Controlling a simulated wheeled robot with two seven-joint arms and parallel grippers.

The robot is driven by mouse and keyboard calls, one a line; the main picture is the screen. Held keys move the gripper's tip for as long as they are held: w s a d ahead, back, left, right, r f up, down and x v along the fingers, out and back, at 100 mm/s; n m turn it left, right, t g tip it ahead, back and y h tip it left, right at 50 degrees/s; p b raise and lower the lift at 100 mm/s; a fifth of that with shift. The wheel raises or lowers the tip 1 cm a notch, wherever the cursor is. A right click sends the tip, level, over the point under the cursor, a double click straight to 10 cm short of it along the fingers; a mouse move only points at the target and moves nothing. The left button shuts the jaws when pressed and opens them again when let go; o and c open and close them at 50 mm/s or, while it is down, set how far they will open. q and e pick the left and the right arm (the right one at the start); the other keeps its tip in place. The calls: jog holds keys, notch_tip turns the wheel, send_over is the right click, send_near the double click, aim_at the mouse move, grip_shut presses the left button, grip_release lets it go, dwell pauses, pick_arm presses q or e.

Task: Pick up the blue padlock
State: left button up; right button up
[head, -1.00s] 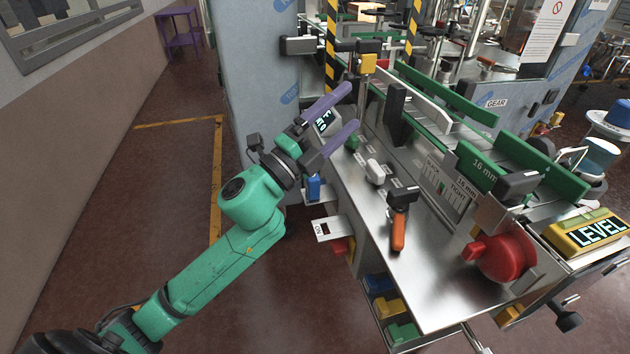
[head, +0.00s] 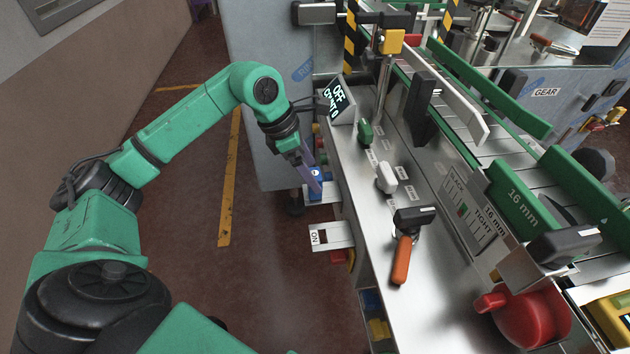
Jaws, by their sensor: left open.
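The blue padlock (head: 315,174) hangs at a bracket on the left side of the machine, below the small display, in the head view. My left gripper (head: 314,177), with purple fingers, reaches down from above at the padlock. Its fingers are open and partly cover the padlock. I cannot tell whether they touch it or whether it lies between them. My right gripper is not in view.
An orange-handled lever (head: 401,262) is on the steel top. Floor left of the machine is clear.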

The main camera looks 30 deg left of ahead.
aim_at(320, 183)
pick_arm(q)
jog(key=p+x, duration=0.1)
jog(key=x, duration=0.4)
jog(key=shift+w+d+f, duration=0.1)
jog(key=shift+f, duration=0.1)
grip_shut()
